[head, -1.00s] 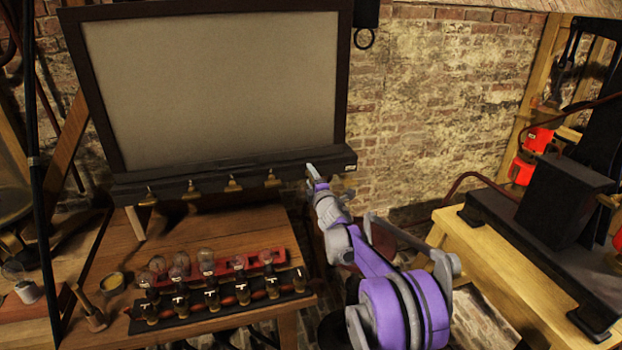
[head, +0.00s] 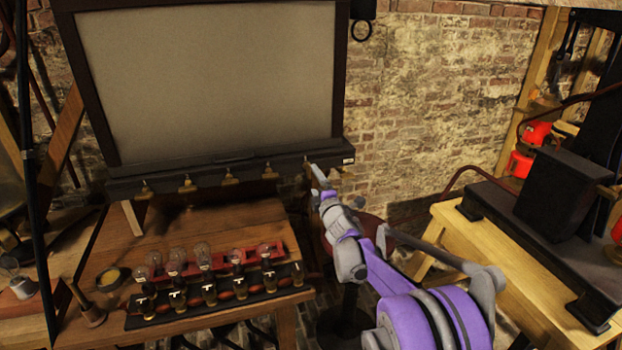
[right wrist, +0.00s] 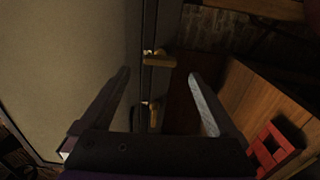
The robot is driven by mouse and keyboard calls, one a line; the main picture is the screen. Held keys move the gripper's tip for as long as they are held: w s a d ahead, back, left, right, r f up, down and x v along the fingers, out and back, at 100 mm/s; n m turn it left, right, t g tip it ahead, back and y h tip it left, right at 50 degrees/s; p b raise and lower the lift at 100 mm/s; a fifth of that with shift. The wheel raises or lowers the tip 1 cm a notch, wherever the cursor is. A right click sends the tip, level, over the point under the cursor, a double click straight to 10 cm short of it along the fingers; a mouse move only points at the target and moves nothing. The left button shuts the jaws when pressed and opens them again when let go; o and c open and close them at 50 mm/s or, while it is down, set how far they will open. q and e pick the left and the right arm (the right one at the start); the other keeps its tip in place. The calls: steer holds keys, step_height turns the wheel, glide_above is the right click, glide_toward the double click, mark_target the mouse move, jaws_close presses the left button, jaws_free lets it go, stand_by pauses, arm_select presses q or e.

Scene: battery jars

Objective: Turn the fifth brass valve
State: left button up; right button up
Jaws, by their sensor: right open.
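A row of brass valves hangs under the dark ledge (head: 230,168) of the big framed panel. The fourth from the left (head: 269,173) is clear of my arm. My right gripper (head: 319,173) is at the right part of the row and partly hides the valves there. In the right wrist view, my right gripper (right wrist: 159,75) is open. One brass valve (right wrist: 158,59) shows between its fingertips, and another (right wrist: 155,113) shows lower, nearer the palm. I cannot tell whether a finger touches either one. My left gripper is not in view.
A wooden bench (head: 200,235) below the ledge carries a red rack (head: 235,257) with glass bulbs and a dark strip of brass-topped jars. A yellow wooden bench (head: 500,255) with a black machine stands at right. A brick wall is behind.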

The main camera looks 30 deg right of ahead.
steer(key=v, duration=0.3)
steer(key=shift+s, duration=0.15)
stand_by(0.4)
